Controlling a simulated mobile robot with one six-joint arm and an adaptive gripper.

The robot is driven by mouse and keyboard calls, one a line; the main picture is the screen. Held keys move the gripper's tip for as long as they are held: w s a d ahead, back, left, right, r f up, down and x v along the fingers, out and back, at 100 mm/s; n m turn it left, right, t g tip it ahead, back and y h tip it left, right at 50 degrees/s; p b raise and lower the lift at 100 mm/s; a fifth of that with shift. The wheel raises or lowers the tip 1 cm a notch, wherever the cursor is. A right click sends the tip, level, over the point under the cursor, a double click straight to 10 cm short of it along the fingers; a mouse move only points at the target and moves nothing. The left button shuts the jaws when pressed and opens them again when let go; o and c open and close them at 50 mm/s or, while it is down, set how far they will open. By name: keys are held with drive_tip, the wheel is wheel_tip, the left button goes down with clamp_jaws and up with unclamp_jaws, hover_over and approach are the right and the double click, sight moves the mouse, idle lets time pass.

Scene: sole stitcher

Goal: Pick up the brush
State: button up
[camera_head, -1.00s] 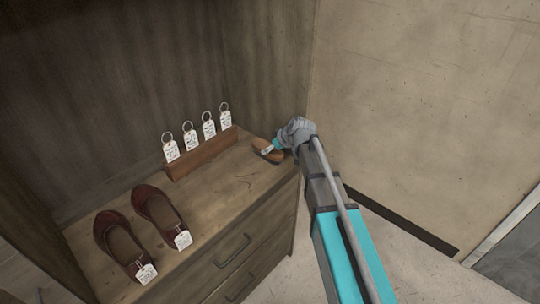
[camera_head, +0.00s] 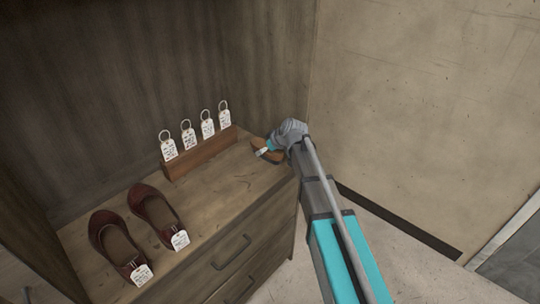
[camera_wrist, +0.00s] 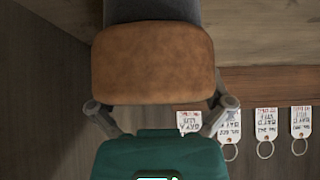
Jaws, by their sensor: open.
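The brush (camera_head: 257,143) lies on the cabinet top near its back right corner, partly hidden by my gripper (camera_head: 263,151). In the wrist view the brush (camera_wrist: 152,62) shows a brown, wood-like face with a dark grey part at the picture's top. My gripper (camera_wrist: 160,106) is open, with its two fingertips spread at either side of the brush's near edge. I cannot tell whether either finger touches it. Nothing is lifted.
A wooden rack with several white ring tags (camera_head: 200,152) stands left of the brush. Dark red shoes (camera_head: 135,228) with tags sit at the cabinet's front left. A wooden back panel (camera_head: 240,60) and a beige wall (camera_head: 420,90) close off the back and right.

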drive_tip(key=shift+w+a+f, duration=0.2)
drive_tip(key=shift+a+f, duration=0.1)
drive_tip(key=shift+f, duration=0.1)
idle(0.3)
drive_tip(key=c, duration=1)
